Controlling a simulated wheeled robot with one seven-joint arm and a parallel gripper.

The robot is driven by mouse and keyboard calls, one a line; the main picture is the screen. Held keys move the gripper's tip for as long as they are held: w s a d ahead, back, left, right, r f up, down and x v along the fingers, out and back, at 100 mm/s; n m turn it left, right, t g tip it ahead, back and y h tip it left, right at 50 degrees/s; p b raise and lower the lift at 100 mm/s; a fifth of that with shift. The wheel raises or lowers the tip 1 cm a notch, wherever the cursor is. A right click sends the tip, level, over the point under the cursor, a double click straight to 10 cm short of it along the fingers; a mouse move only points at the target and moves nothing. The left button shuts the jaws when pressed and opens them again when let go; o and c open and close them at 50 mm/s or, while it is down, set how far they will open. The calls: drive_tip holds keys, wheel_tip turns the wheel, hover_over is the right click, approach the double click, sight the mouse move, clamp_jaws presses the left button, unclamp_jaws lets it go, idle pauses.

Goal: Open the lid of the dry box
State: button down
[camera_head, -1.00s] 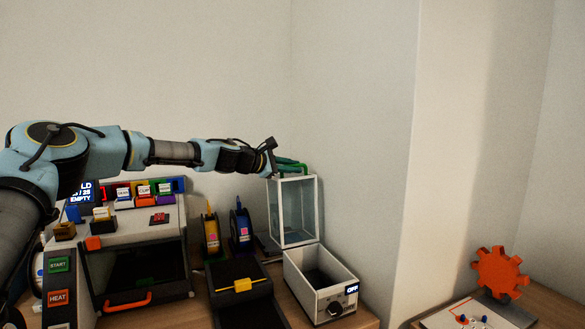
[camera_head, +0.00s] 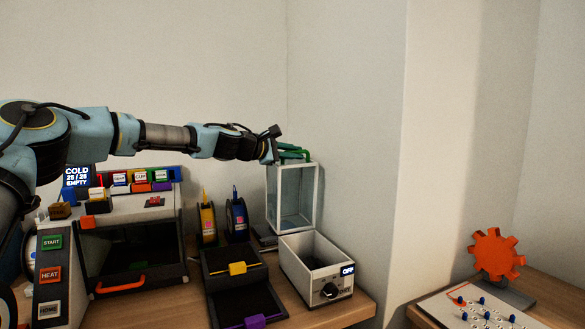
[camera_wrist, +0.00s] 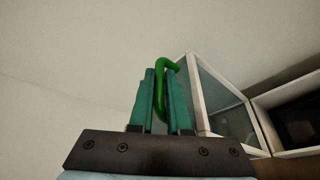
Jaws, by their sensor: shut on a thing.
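The dry box (camera_head: 291,200) is a clear-walled box with a white frame, standing against the wall at the back right of the table. It also shows in the wrist view (camera_wrist: 220,95). A green handle (camera_wrist: 166,68) shows at its top. My gripper (camera_wrist: 160,92) has teal fingers, and they are shut on the green handle, with its bent end sticking out past the fingertips. In the head view my gripper (camera_head: 288,153) is at the top of the box, reaching in from the left. Whether the lid is raised at all cannot be told.
A white open bin with a knob and OFF display (camera_head: 318,272) stands in front of the dry box. Two spools (camera_head: 208,222) and black trays (camera_head: 240,283) are to its left. A printer (camera_head: 130,250) fills the left. An orange gear (camera_head: 497,254) is at right.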

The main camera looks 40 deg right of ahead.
drive_tip(key=b, duration=0.1)
drive_tip(key=s+b, duration=0.1)
drive_tip(key=s+a+m+b, duration=0.1)
drive_tip(key=shift+f, duration=0.25)
drive_tip(key=shift+s+a+r+t+b, duration=0.1)
drive_tip(key=shift+s+r+t+b, duration=0.2)
drive_tip(key=shift+s+b, duration=0.25)
drive_tip(key=shift+w, duration=0.1)
drive_tip(key=c, duration=1.2)
unclamp_jaws()
drive_tip(key=shift+o, duration=0.2)
drive_tip(key=a+r+b, duration=0.1)
drive_tip(key=a+b, duration=0.2)
drive_tip(key=a, duration=0.7)
drive_tip(key=shift+a+r+b, duration=0.3)
drive_tip(key=shift+a, duration=0.1)
drive_tip(key=shift+w, duration=0.1)
